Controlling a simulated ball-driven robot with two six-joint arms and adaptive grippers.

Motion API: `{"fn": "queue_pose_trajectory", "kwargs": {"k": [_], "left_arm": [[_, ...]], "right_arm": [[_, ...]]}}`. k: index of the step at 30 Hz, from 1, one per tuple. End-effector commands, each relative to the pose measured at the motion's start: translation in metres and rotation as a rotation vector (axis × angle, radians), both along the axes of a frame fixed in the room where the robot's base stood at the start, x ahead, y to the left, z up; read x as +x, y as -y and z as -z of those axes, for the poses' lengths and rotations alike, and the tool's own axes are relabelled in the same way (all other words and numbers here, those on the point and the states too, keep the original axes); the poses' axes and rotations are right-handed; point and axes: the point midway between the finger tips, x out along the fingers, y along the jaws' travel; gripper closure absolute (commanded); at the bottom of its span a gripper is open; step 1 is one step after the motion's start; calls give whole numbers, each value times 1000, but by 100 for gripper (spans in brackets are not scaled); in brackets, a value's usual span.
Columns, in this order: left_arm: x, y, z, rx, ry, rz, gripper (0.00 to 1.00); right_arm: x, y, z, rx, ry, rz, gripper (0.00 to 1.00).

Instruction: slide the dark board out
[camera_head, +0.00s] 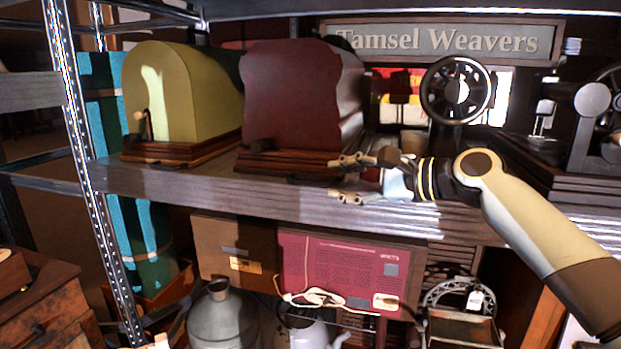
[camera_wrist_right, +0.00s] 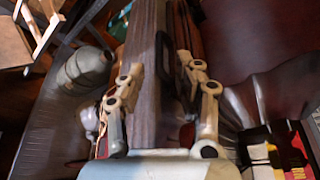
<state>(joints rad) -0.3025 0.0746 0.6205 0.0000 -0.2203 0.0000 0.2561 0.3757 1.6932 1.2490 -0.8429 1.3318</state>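The dark board seems to be the grey-brown wooden plank (camera_head: 270,194) that forms the shelf, though I cannot be certain. My right gripper (camera_head: 335,178) is at its front edge, just right of the maroon case, with one finger above the plank and the other lower, in front of its edge. In the right wrist view the open fingers of my right gripper (camera_wrist_right: 165,82) straddle the plank (camera_wrist_right: 146,75). The left one is close to its face; whether it touches is unclear. A dark handle-like part (camera_wrist_right: 164,62) is near the right finger. My left gripper is not in view.
A maroon domed case (camera_head: 300,95) and a yellow-green one (camera_head: 170,95) stand on the shelf. A black handwheel (camera_head: 457,90) and a framed sign (camera_head: 450,40) are behind. Below are a red box (camera_head: 345,268) and a grey can (camera_head: 222,318). A metal post (camera_head: 92,185) stands left.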

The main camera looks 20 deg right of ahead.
Motion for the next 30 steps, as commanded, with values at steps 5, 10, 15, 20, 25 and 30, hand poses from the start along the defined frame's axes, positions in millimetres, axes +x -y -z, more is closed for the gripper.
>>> {"fn": "queue_pose_trajectory", "kwargs": {"k": [5,10,15,20,25,30], "left_arm": [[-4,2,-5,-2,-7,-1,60],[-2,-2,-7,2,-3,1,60],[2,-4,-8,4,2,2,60],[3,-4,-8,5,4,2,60],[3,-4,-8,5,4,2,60],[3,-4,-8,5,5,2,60]], "right_arm": [[28,-23,5,4,0,-1,67],[44,-36,12,3,-2,-2,67],[50,-41,14,-1,-1,-1,67],[50,-41,15,-1,-1,-1,67],[50,-40,15,-1,-1,-1,81],[50,-40,14,-1,1,0,100]]}}
